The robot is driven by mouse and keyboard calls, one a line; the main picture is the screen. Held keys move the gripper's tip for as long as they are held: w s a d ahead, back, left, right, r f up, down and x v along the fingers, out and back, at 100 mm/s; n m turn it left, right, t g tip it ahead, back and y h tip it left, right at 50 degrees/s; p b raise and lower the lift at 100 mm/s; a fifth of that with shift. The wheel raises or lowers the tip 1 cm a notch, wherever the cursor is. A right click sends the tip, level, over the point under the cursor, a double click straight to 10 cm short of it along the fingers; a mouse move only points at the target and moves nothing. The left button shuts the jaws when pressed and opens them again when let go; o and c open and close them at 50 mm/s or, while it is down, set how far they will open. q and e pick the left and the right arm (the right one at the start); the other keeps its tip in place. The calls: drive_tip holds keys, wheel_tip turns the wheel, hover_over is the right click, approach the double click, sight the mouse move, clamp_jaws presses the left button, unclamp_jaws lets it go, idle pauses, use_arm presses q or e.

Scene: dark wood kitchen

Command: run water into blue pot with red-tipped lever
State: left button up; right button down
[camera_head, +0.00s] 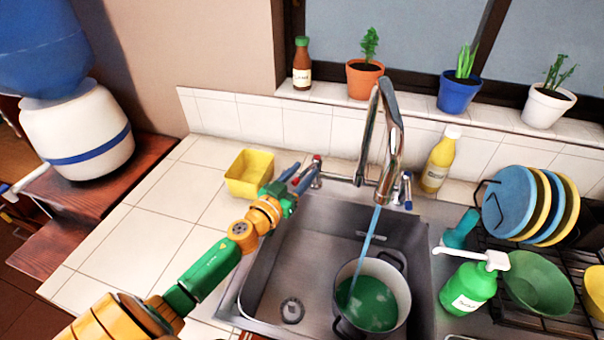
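The faucet (392,140) is a tall chrome spout over the sink. A thin blue stream of water (369,245) falls from it into the pot (342,305). The pot stands in the right part of the sink; it looks grey-white with dark handles and a green inside. The red-tipped lever (317,160) is at the left of the faucet base; a blue-tipped lever (407,188) is at its right. My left gripper (303,172) is beside the red-tipped lever, its blue fingers apart and close to it. Whether they touch it is unclear. My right gripper is not in view.
A yellow container (250,172) stands on the tiled counter left of the sink. A yellow bottle (440,162) is behind the sink's right side. A green soap bottle (469,288) and a dish rack with plates (512,203) are at the right. The sink's left part is empty.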

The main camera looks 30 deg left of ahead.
sight(294, 182)
use_arm(q)
drive_tip(key=s, duration=0.6)
drive_tip(key=shift+f+b, duration=0.1)
drive_tip(key=shift+b, duration=0.3)
drive_tip(key=shift+s, duration=0.55)
idle(6.5)
